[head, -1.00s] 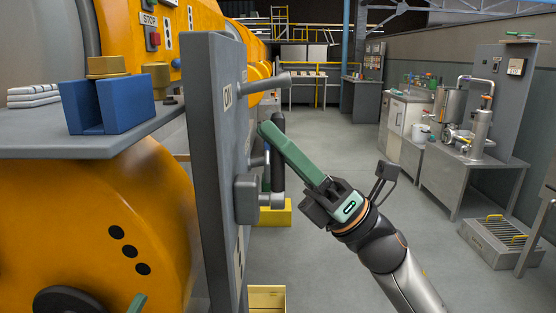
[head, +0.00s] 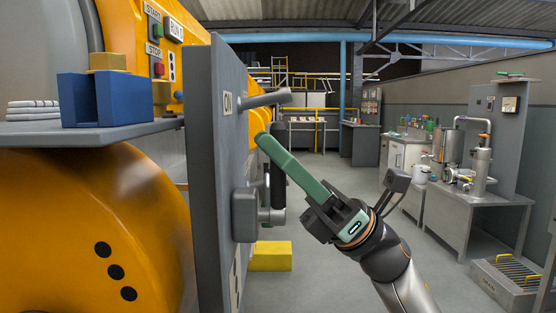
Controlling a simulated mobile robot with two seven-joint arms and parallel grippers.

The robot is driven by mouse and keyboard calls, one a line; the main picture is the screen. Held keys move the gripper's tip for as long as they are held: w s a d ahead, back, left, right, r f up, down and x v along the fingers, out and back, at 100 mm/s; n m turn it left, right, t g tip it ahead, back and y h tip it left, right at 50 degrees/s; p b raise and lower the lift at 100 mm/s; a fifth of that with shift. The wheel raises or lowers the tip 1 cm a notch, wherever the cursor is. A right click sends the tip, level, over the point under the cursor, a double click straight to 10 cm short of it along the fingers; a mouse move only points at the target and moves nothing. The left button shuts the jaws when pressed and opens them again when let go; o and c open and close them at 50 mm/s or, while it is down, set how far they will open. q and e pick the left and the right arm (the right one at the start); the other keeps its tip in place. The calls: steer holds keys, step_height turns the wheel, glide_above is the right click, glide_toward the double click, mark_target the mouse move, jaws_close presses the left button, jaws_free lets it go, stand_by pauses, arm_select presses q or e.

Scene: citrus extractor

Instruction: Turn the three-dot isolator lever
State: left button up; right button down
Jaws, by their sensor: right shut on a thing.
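A grey isolator panel (head: 208,170) stands nearly edge-on at centre left, with an "ON" label near its top. A grey lever (head: 265,100) sticks out to the right by that label. Lower down, a grey switch box (head: 245,214) carries a second lever whose black grip (head: 278,185) stands about upright. My right gripper (head: 265,142) comes from the lower right and is shut on this black grip; its green finger hides part of it. Three black dots (head: 116,271) mark the orange drum at lower left. My left gripper is out of view.
A grey shelf (head: 90,132) at left bears a blue block (head: 75,100) and folded white cloths (head: 33,109). A yellow block (head: 270,257) sits on the floor behind the panel. A steel bench (head: 480,202) with vessels stands at right. The middle floor is open.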

steer(key=c, duration=0.8)
jaws_free()
steer(key=shift+o, duration=0.2)
steer(key=v, duration=1.2)
steer(key=shift+d+f, duration=0.15)
steer(key=shift+d, duration=0.1)
